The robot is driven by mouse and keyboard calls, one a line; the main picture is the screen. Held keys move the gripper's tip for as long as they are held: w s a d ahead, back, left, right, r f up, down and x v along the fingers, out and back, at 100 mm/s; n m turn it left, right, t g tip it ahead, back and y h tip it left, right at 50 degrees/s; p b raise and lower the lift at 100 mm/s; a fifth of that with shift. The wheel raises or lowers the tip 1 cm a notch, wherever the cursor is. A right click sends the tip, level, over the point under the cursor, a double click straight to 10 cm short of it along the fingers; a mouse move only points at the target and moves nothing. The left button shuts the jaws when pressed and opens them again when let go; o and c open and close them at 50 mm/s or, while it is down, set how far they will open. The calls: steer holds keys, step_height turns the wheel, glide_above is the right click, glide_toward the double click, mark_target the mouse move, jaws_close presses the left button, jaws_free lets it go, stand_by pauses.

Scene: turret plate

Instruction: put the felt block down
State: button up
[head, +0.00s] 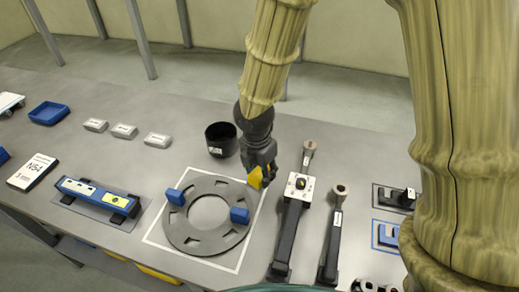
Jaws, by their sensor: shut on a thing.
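My gripper (262,170) is shut on a small yellow block, which I take as the felt block (255,179). It holds the block near the upper right edge of a flat grey ring plate (182,236). I cannot tell whether the block touches anything below. The ring plate lies inside a white square outline and has several slots. Two blue blocks stand on it, one at the upper left (175,197) and one at the right (240,215). The gripper's fingers partly hide the yellow block.
A black cup (221,139) stands behind the ring. Two long dark tools, one with a white dial head (300,186) and one slimmer (333,235), lie to the right. A blue level (98,193), white labelled blocks (124,130) and a blue tray (48,113) are left.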

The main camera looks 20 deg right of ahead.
steer(key=w+d+p, duration=0.1)
steer(key=w, duration=0.2)
steer(key=w+f, duration=0.1)
steer(key=w, duration=0.2)
steer(key=w+d+p, duration=0.1)
steer(key=w, duration=0.3)
steer(key=shift+d+f+p, duration=0.25)
steer(key=shift+d+p, duration=0.05)
steer(key=shift+p, duration=0.05)
steer(key=shift+w+d+r+p, duration=0.1)
steer(key=shift+w+d+p, duration=0.25)
steer(key=shift+w, duration=0.2)
steer(key=shift+w+d+f+p, duration=0.15)
steer(key=shift+w+f+p, duration=0.45)
steer(key=shift+f, duration=0.3)
steer(key=shift+f+p, duration=0.3)
steer(key=shift+f, duration=0.8)
steer(key=o, duration=1.1)
steer(key=shift+f, duration=0.1)
steer(key=shift+o, duration=0.2)
step_height(320, 180, up, 12)
steer(key=a+b, duration=0.1)
steer(key=b, duration=0.1)
steer(key=shift+s+a+b, duration=0.15)
steer(key=shift+s+b, duration=0.2)
steer(key=shift+s, duration=0.05)
